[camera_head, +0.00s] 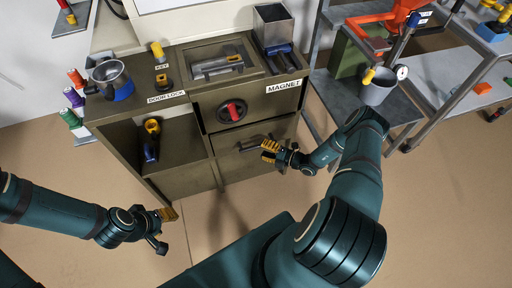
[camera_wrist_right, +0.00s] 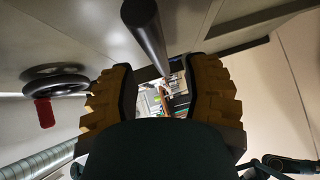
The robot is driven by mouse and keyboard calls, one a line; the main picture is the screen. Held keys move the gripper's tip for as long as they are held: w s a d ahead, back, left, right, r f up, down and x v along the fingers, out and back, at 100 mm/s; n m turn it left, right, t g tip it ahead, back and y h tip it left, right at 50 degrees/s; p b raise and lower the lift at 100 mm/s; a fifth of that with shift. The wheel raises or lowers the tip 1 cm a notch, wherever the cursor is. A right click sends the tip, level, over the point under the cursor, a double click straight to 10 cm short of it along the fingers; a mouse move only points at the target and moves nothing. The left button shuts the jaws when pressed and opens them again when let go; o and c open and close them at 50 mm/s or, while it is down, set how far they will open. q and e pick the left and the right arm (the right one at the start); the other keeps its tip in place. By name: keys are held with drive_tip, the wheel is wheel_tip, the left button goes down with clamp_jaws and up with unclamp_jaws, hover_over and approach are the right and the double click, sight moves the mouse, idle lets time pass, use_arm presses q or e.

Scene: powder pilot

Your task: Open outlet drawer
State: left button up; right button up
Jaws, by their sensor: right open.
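The olive-brown cabinet (camera_head: 190,185) stands in front of me. The outlet drawer front (camera_head: 232,166), at its lower right, looks flush with the cabinet. Its dark bar handle (camera_head: 252,143) sits at the drawer's upper part. My right gripper (camera_head: 271,151) is open at the right end of this handle. In the right wrist view a dark bar (camera_wrist_right: 148,32) runs in from the top toward the gap between the yellow finger pads (camera_wrist_right: 162,98); contact cannot be told. My left gripper (camera_head: 163,228) is low at the left, away from the drawer; its opening is unclear.
A black dial with a red knob (camera_head: 232,111) is above the drawer; the red knob (camera_wrist_right: 45,112) also shows in the wrist view. An open compartment at left holds a yellow-and-blue tool (camera_head: 151,140). A metal rack (camera_head: 405,115) stands at right. The floor in front is clear.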

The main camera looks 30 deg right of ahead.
sight(256, 146)
drive_tip(key=shift+x, duration=2.1)
clamp_jaws()
